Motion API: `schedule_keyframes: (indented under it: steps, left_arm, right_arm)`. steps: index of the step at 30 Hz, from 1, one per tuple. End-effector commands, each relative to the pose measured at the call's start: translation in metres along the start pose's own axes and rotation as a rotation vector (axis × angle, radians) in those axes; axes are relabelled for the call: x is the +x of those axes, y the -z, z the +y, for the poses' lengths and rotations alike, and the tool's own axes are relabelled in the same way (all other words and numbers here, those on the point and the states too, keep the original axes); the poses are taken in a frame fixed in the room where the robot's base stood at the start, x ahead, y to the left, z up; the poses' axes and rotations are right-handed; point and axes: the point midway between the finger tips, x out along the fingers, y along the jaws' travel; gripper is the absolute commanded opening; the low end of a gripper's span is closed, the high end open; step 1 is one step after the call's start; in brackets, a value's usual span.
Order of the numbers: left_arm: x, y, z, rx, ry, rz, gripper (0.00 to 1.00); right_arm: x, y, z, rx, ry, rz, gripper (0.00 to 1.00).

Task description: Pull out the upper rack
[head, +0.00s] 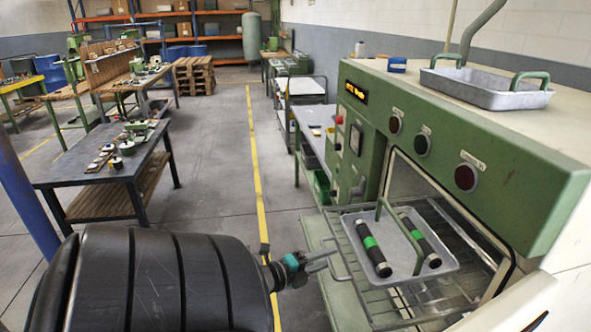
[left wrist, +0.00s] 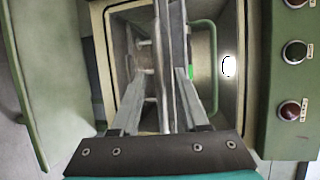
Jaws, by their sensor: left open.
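The upper rack (head: 345,250) is a metal wire shelf that sticks out from the open chamber of the green oven. On it sits a grey tray with green handles (head: 450,262) holding two dark cylinders with green bands (head: 371,243). My left gripper (head: 325,262) is at the rack's front left edge. In the left wrist view the left gripper (left wrist: 158,95) has its two fingers spread, with metal rack bars (left wrist: 172,60) running between them. Whether the fingers touch the bars I cannot tell. My right gripper is not in view.
The green oven (head: 470,140) has buttons on its front and a second empty grey tray (head: 487,88) on top. A worktable with parts (head: 100,160) stands at the left. The grey floor with a yellow line (head: 258,160) is clear between them.

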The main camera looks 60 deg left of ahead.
Motion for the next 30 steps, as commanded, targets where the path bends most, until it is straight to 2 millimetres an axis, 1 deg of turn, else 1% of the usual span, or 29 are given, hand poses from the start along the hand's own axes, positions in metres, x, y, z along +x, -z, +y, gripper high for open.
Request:
schedule_keyframes:
  steps: [1,7,18,21,25,30]
  left_arm:
    - [-0.008,0.0,0.001,-0.001,-0.004,0.0,0.45]
    - [-0.04,0.0,0.0,-0.001,-0.004,-0.001,0.45]
    - [-0.105,0.0,0.001,0.0,-0.005,-0.002,0.45]
    - [-0.119,0.0,0.0,0.0,-0.004,-0.001,0.45]
    - [-0.133,0.0,0.001,0.0,-0.003,0.0,0.45]
    - [-0.14,0.0,0.0,0.001,-0.001,-0.001,0.45]
  right_arm:
    - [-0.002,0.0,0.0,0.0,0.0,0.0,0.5]
    - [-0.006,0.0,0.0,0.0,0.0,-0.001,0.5]
    - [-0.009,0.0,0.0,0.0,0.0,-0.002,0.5]
    - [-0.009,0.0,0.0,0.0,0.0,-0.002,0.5]
    - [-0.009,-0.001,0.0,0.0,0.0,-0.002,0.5]
    - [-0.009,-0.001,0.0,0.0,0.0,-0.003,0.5]
